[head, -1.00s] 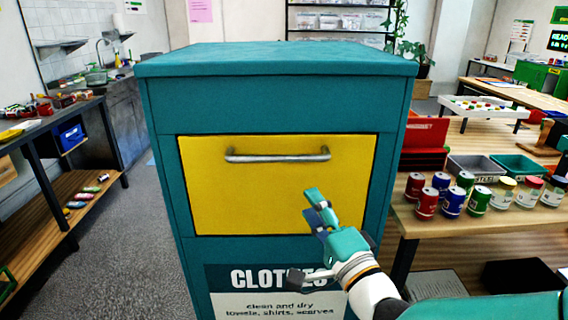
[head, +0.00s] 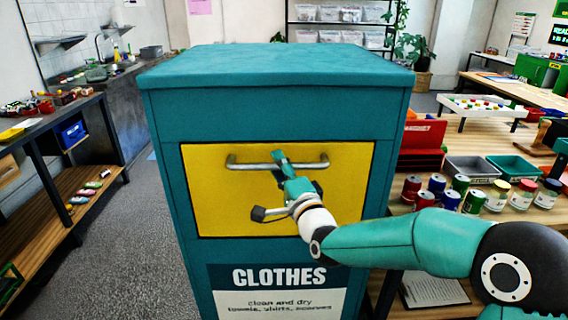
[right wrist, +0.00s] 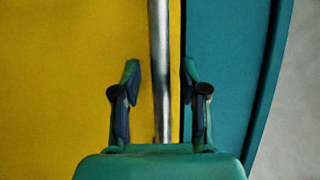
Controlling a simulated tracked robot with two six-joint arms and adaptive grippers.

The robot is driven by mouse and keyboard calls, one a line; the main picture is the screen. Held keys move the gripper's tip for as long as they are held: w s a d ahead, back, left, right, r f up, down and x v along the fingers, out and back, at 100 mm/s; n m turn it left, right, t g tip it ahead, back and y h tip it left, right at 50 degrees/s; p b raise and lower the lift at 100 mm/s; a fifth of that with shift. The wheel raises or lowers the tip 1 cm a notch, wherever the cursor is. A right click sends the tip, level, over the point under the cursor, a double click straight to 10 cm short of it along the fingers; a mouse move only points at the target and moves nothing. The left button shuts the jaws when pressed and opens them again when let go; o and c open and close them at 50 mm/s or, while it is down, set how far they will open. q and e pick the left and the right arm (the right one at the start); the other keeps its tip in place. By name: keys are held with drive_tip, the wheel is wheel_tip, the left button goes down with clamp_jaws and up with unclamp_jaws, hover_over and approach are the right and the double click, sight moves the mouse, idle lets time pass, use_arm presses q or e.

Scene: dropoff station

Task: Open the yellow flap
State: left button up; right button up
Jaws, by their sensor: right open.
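The yellow flap (head: 221,205) is set in the front of the teal clothes bin (head: 360,108) and sits flush, shut. Its grey metal bar handle (head: 246,165) runs across its upper part. My right gripper (head: 280,164) is at the middle of the handle. In the right wrist view the handle (right wrist: 160,115) runs between the two spread fingers of the gripper (right wrist: 160,72), with a gap on either side. The yellow flap (right wrist: 60,90) fills the left of that view. The left gripper is not in view.
A wooden table (head: 521,214) at the right carries several cans and jars, trays and a red box (head: 424,134). A dark bench (head: 60,112) with a lower shelf stands at the left. Grey floor (head: 112,235) lies clear between the bench and the bin.

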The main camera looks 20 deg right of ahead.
clamp_jaws()
idle(0.3)
